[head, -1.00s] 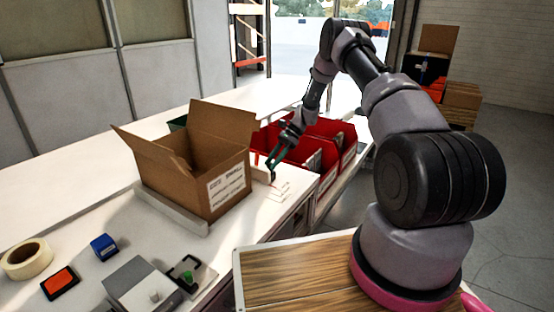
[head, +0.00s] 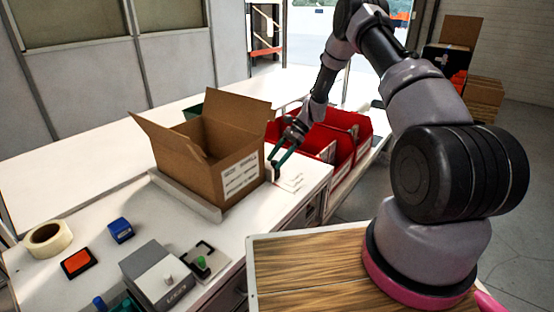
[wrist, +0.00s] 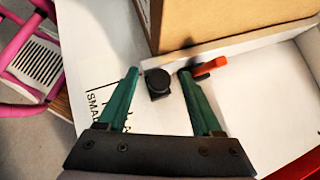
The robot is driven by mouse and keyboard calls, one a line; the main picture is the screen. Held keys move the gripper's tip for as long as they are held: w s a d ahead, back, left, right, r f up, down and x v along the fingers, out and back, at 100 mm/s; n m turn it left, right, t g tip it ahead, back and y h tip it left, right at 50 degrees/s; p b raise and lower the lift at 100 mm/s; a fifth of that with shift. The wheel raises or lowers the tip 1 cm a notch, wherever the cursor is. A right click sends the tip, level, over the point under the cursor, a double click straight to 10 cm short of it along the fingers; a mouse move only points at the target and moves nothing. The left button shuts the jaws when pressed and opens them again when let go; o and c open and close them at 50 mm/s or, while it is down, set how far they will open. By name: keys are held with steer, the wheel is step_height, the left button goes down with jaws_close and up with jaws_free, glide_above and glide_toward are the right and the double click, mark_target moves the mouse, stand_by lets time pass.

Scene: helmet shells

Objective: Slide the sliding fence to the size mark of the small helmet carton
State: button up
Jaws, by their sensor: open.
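The open brown carton (head: 212,165) stands upright on the white bench with a printed label on its front. A pale rail that looks like the sliding fence (wrist: 240,47) runs along the carton's base in the wrist view. A black knob (wrist: 158,84) sits at the rail's end, beside an orange-red lever (wrist: 208,67). My gripper (wrist: 158,75) is open, its two green fingers on either side of the knob; contact cannot be told. In the head view, my gripper (head: 274,167) is low at the carton's right corner. Bench print reading "SMA…" (wrist: 97,105) is partly hidden by the left finger.
Red bins (head: 340,140) stand just behind and right of my gripper. Another pale rail (head: 185,195) lies along the carton's left front side. Tape (head: 48,238), a blue block (head: 121,230), an orange-red pad (head: 78,263) and a grey box (head: 155,272) occupy the near bench.

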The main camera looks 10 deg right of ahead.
steer(key=v, duration=1.1)
